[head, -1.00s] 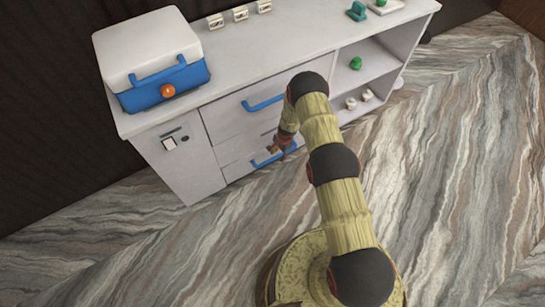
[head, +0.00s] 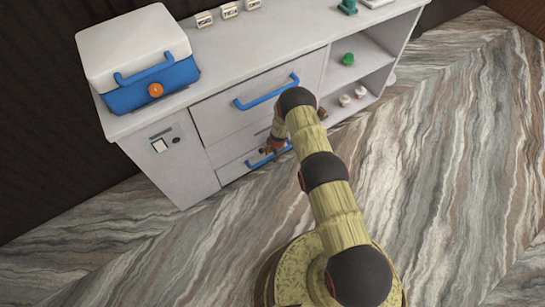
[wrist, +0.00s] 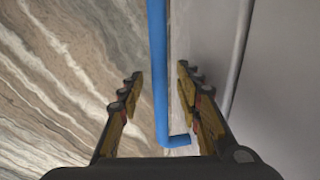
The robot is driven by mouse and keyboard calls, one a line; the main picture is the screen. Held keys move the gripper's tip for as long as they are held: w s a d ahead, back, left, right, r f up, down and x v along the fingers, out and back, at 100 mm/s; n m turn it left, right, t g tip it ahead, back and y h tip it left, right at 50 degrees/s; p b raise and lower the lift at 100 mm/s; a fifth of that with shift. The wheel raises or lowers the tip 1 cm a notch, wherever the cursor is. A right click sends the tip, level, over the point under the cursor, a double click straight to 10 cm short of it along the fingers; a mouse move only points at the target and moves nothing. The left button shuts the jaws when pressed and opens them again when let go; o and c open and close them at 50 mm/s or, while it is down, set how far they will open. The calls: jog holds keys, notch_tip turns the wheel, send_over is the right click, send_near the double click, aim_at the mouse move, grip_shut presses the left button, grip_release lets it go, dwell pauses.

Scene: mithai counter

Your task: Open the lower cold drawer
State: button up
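The lower cold drawer (head: 233,170) is the bottom front in the white counter. It looks shut in the head view. Its blue bar handle (head: 254,163) is partly hidden by my gripper (head: 270,148). In the wrist view the blue handle (wrist: 157,75) runs between the two fingers of my gripper (wrist: 160,85). The fingers are spread, with a visible gap on each side of the bar. The grey drawer front lies to the right of the bar, and the marbled floor shows to the left.
The upper drawer (head: 225,117) with its blue handle (head: 266,92) sits just above. A white and blue cool box (head: 130,45) stands on the counter top. Open shelves (head: 365,65) hold small items at the right. The floor (head: 450,180) in front is clear.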

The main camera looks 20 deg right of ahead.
jog(key=shift+c, duration=1.4)
grip_shut()
